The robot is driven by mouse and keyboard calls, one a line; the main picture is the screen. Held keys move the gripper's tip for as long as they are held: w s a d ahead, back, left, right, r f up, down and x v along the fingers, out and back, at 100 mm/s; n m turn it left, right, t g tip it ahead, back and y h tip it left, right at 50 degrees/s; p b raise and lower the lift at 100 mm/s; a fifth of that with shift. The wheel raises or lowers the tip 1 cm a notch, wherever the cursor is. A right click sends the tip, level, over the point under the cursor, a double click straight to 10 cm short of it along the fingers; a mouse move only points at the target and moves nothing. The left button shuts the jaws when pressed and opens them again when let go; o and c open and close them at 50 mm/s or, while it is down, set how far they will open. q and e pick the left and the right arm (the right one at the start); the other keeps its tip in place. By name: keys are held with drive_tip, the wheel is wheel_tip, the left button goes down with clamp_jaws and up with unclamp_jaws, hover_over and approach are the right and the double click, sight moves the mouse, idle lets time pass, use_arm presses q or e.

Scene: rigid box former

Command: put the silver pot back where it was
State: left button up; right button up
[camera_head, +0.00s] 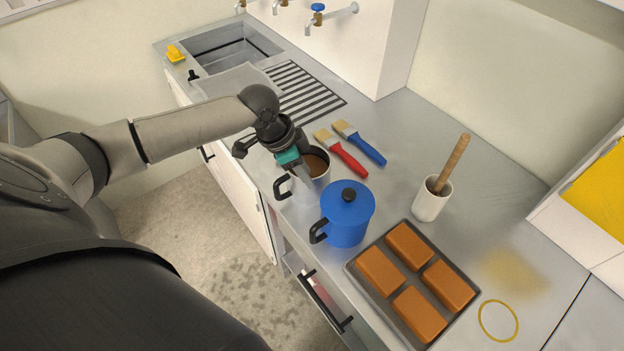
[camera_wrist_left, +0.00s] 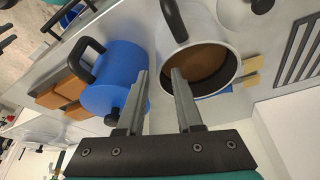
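The silver pot (camera_head: 322,178) stands upright on the counter, with brown contents and a black handle on its left side. It also shows in the left wrist view (camera_wrist_left: 223,27). My left gripper (camera_head: 304,174) is over the pot's near side and partly covers it. In the left wrist view its two fingers (camera_wrist_left: 160,80) are apart, with one over the brown inside and the other beside the blue pot. Whether they touch the pot I cannot tell. My right gripper is not in view.
A lidded blue pot (camera_head: 347,220) stands close beside the silver pot. Red (camera_head: 347,158) and blue (camera_head: 366,149) brushes lie behind. A white mortar with pestle (camera_head: 431,200), a tray of brown blocks (camera_head: 462,318) and a yellow ring (camera_head: 483,318) are to the right. A pale lid (camera_wrist_left: 240,14) shows in the wrist view.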

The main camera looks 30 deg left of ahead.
use_arm(q)
drive_tip(key=v, duration=0.6)
drive_tip(key=shift+r, duration=0.2)
drive_tip(key=shift+s, duration=0.1)
idle(0.7)
